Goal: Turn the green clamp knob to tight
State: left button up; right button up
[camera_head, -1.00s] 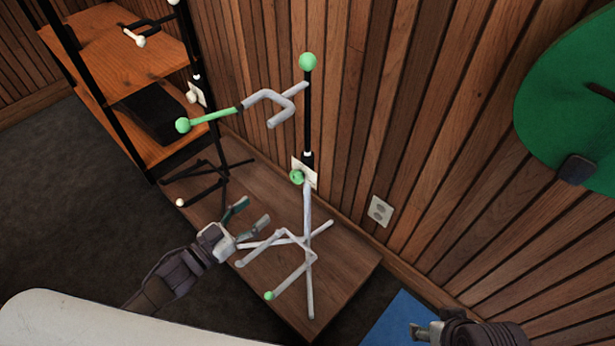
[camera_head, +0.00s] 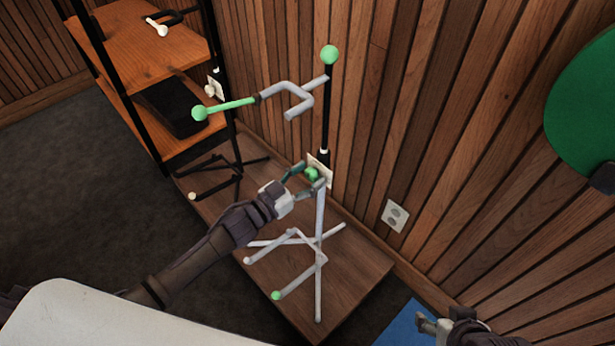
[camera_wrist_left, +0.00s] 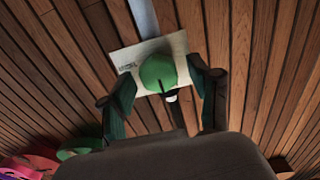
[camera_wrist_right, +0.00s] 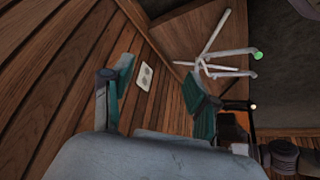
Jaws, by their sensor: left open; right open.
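The green clamp knob (camera_head: 312,173) sits on the post of a ukulele stand (camera_head: 319,215) with grey legs and a green-tipped arm. My left gripper (camera_head: 305,177) is open, with its fingers on either side of the knob. In the left wrist view the knob (camera_wrist_left: 159,72) lies between the open fingertips, in front of a white card; contact cannot be told. My right gripper (camera_head: 431,322) is open and empty at the lower right, away from the stand. The stand's legs (camera_wrist_right: 226,54) also show in the right wrist view.
The stand is on a low wooden platform (camera_head: 352,270) beside a slatted wood wall (camera_head: 450,150). A second, black stand (camera_head: 222,165) and an orange wood shelf (camera_head: 130,45) are to the left. A wall outlet (camera_head: 395,215) and a blue mat (camera_head: 402,328) are to the right.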

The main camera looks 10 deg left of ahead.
pick_arm(q)
jog(key=c, duration=1.1)
